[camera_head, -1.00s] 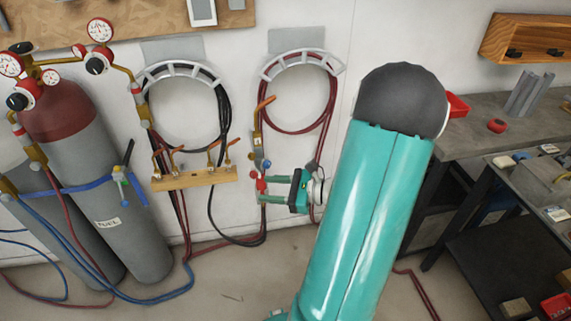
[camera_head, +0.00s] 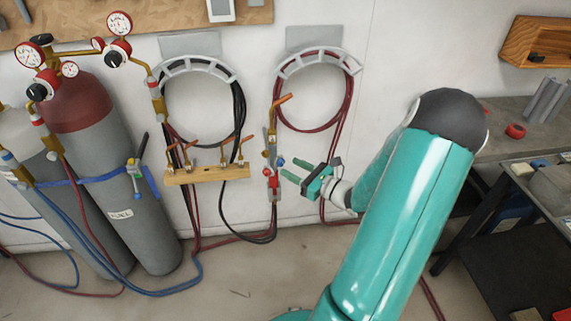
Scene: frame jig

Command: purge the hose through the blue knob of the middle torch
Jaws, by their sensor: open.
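A torch (camera_head: 272,150) with an orange tip hangs upright on the wall below the right hose hanger. Its small blue knob (camera_head: 267,163) is on the valve body, with red parts lower down. My gripper (camera_head: 288,166) is just right of this valve body, its two green fingers apart and pointing left at it. The fingers look empty and clear of the torch, though depth is hard to judge. Another torch-like fitting with blue and green parts (camera_head: 137,172) hangs on the grey cylinder. I cannot tell which one counts as the middle torch.
A wooden rack (camera_head: 205,175) with several brass nozzles is left of the torch. Gas cylinders (camera_head: 150,235) with gauges stand at left. Coiled hoses hang on the wall and loose hoses lie on the floor. A workbench (camera_head: 515,143) is at right.

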